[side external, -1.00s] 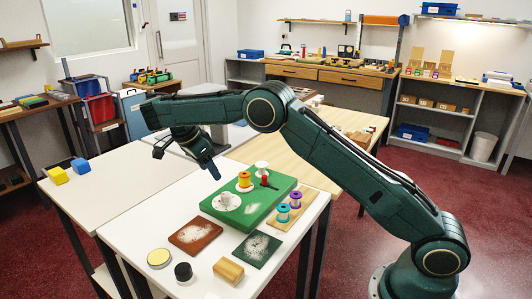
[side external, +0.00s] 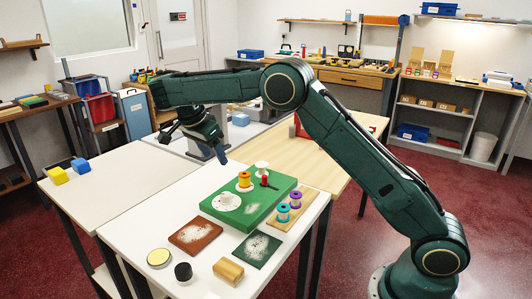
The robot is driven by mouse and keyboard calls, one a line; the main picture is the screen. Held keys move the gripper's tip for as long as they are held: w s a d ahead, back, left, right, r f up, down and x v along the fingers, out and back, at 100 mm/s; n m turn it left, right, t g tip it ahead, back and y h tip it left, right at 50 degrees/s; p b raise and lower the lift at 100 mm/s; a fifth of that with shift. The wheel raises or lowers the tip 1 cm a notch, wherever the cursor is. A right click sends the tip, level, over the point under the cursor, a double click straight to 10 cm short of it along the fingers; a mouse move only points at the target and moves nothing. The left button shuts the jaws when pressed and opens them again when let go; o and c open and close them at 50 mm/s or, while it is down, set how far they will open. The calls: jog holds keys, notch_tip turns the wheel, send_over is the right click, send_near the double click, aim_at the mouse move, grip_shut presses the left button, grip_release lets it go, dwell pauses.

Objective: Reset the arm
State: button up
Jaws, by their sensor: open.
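My gripper (side external: 192,146) is at the end of my dark green arm, raised above the far edge of the white table (side external: 140,215). Its jaws are apart, with nothing visible between them. It is clear of the objects below. The green board (side external: 232,212) lies on the white table below and to the right of it. On the board are an orange spool (side external: 244,179), a white disc (side external: 226,202), a white spool-like piece (side external: 262,167) and a small red piece (side external: 264,179).
A wooden strip (side external: 302,207) holds teal and purple spools. A brown swatch (side external: 196,236), a dark green swatch (side external: 257,249), a yellow-topped round tin (side external: 159,258), a black cylinder (side external: 183,272) and a wooden block (side external: 228,270) lie in front. Yellow and blue cubes (side external: 58,175) sit far left.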

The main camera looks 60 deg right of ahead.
jog(key=s+d+r+n+t+y, duration=0.1)
jog(key=s+d+r+n+t, duration=0.2)
jog(key=s+r+n, duration=0.9)
jog(key=s+a+f+n+t+y, duration=0.1)
jog(key=s+a+n, duration=0.1)
jog(key=s, duration=0.6)
jog(key=s+a+f+n+t+y, duration=0.1)
jog(key=s+a+f+n, duration=0.1)
jog(key=s, duration=0.6)
jog(key=s+a+f+n+t+y, duration=0.1)
jog(key=s+a+n, duration=0.1)
jog(key=s, duration=0.6)
jog(key=shift+s+f+n, duration=0.15)
jog(key=shift+f+n, duration=0.1)
jog(key=shift+n, duration=0.45)
